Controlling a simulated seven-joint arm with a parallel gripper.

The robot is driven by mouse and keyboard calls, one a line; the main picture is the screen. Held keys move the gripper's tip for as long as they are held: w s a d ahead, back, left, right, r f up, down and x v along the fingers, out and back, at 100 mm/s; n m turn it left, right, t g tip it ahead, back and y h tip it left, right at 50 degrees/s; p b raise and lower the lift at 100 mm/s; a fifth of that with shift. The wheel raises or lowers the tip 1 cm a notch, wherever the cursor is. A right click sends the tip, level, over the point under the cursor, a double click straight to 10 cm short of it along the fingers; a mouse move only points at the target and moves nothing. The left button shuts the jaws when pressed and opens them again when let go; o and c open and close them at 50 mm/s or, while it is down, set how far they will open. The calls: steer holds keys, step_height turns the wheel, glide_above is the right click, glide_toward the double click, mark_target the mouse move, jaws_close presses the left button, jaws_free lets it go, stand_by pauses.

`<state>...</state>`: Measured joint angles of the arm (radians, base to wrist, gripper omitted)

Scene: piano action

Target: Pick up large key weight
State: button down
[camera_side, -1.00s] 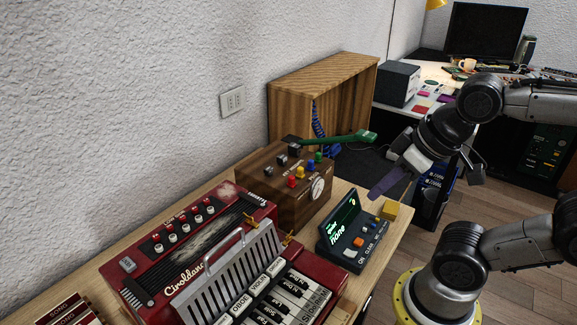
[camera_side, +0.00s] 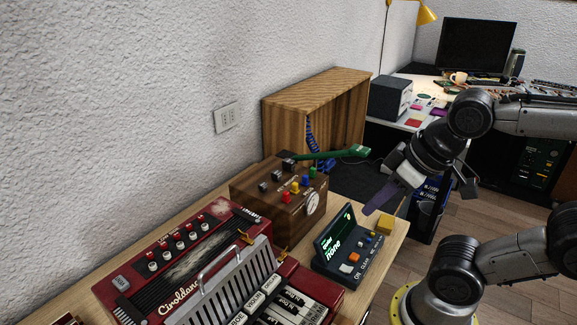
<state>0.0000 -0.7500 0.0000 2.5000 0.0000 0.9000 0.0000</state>
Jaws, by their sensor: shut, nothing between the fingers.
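My gripper (camera_side: 376,204) hangs at the right of the side view, above and beyond the far right corner of the wooden table (camera_side: 362,290). It points down and to the left, and nothing shows in it. I cannot pick out a large key weight for sure. A small yellow block (camera_side: 384,225) sits at the table's right corner, just below the gripper and apart from it; I cannot tell whether it is a weight. A red accordion-like instrument (camera_side: 235,212) with white keys (camera_side: 291,302) lies at the front, its lower part cut off by the picture's edge.
A dark console with a lit screen (camera_side: 334,236) stands near the table's right edge. A striped wooden cabinet (camera_side: 318,86) is at the wall. Open floor (camera_side: 512,215) lies to the right.

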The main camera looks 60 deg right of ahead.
steer(key=c, duration=1.6)
jaws_free()
steer(key=shift+c, duration=1.8)
jaws_free()
